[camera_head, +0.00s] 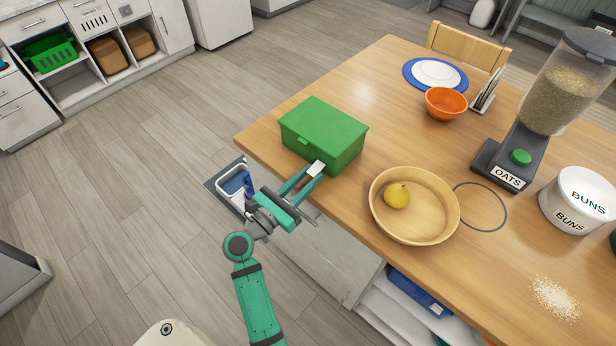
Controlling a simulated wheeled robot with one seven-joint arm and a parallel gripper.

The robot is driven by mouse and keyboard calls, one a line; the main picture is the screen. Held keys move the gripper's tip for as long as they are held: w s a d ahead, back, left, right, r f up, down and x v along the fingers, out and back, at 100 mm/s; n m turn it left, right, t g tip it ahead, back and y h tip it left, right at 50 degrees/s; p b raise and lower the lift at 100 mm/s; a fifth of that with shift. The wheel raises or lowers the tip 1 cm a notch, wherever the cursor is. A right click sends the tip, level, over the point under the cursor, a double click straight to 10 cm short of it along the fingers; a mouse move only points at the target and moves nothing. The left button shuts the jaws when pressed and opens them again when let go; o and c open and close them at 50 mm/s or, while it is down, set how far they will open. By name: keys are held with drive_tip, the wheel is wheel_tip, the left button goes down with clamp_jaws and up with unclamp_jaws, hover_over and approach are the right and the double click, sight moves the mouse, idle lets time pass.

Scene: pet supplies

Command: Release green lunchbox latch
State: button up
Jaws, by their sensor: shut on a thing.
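The green lunchbox (322,132) stands on the wooden table near its left corner, with its lid down. A small green latch tab (303,141) shows on its front side, under the lid's edge. My gripper (312,176) reaches in from the lower left, close to the front of the lunchbox. Its fingers are shut on a small white flat piece (317,169), which lies to the right of and below the latch tab in the picture. I cannot tell whether the white piece touches the lunchbox wall.
A wooden bowl (433,226) with a yellow lemon (397,195) stands right of my gripper. An orange bowl (446,104), an oats dispenser (511,152) and a buns canister (577,201) stand farther right. A dark ring (505,217) lies beside the wooden bowl.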

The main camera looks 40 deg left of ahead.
drive_tip(key=o, duration=1.1)
drive_tip(key=shift+c, duration=0.2)
drive_tip(key=s+f, duration=0.1)
drive_tip(key=s, duration=0.9)
drive_tip(key=shift+s+a, duration=0.3)
drive_tip(key=shift+a, duration=0.05)
